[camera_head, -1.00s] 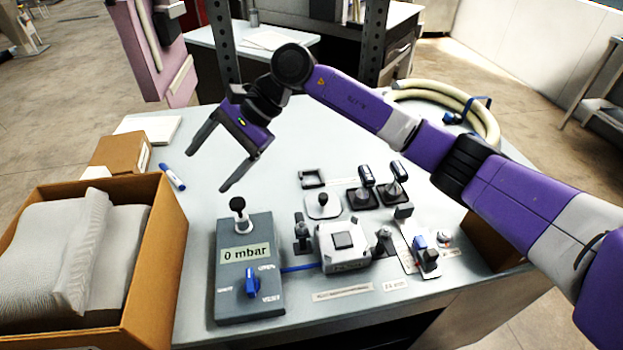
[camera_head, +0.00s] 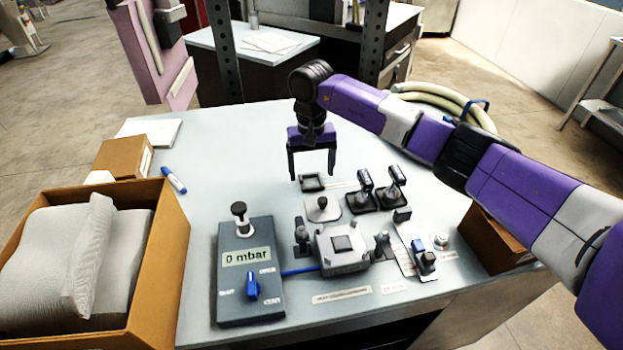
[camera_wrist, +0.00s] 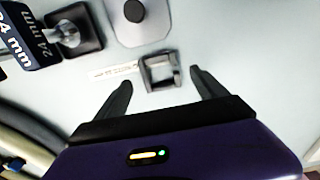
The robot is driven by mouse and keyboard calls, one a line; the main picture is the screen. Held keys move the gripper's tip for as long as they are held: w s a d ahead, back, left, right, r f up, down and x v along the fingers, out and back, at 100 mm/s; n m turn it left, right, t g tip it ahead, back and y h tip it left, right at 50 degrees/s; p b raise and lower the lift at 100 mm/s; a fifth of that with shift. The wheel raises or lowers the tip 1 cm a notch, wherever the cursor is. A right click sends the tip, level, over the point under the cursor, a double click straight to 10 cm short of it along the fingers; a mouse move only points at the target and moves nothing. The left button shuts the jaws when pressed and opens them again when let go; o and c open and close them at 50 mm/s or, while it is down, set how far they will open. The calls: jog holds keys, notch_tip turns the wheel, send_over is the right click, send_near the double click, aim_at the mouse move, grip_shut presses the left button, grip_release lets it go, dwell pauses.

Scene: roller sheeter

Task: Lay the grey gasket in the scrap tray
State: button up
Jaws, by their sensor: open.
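My gripper (camera_head: 312,175) is open and empty, pointing down over a small dark grey square frame (camera_head: 312,188) on the bench. The wrist view shows this frame (camera_wrist: 146,74) just beyond and between the open fingertips (camera_wrist: 160,80), with a printed label strip beside it. I cannot tell whether this frame is the gasket, the scrap tray, or one lying in the other. A grey block (camera_head: 341,262) in the middle of the bench has a dark square on its top; I cannot tell if that is a gasket.
Near the frame stand a round-knobbed plate (camera_head: 323,212) and two upright gauges marked in mm (camera_head: 364,180). A pressure box (camera_head: 250,300) reading 0 mbar stands front left. A cardboard box (camera_head: 160,270) and a blue marker (camera_head: 174,180) are left.

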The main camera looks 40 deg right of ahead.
jog(key=shift+f, duration=1.25)
jog(key=c, duration=1.6)
notch_tip(320, 180, up, 20)
jog(key=b, duration=0.3)
jog(key=shift+r+b, duration=0.1)
jog(key=shift+b, duration=0.2)
